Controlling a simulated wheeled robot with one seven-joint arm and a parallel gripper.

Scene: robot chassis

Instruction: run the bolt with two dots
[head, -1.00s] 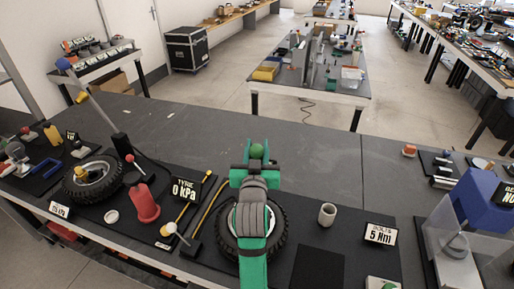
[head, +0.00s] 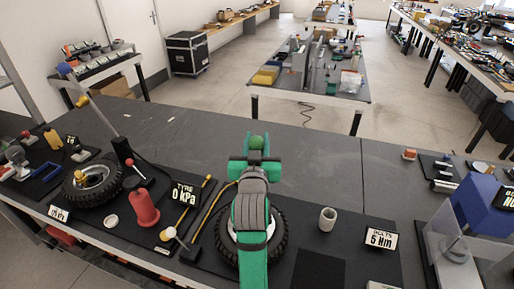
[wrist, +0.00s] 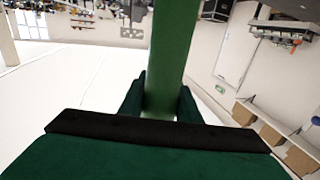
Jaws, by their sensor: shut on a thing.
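My green gripper (head: 255,166) is raised over the bench in the middle of the head view. It is shut on a green bar-like tool, whose round green end (head: 257,142) shows just beyond the jaws. In the wrist view the green bar (wrist: 173,60) stands between the two fingers and runs out of the top of the picture. The wheel with a black tyre (head: 279,241) lies on the bench below my arm. My arm covers most of its hub. No bolt with two dots can be made out.
A sign reading 5 Nm (head: 381,238) and a pale cup (head: 327,219) stand right of the wheel. A 0 kPa sign (head: 185,194), a red bottle (head: 144,208) and a second wheel (head: 95,184) are to the left. The bench behind my gripper is clear.

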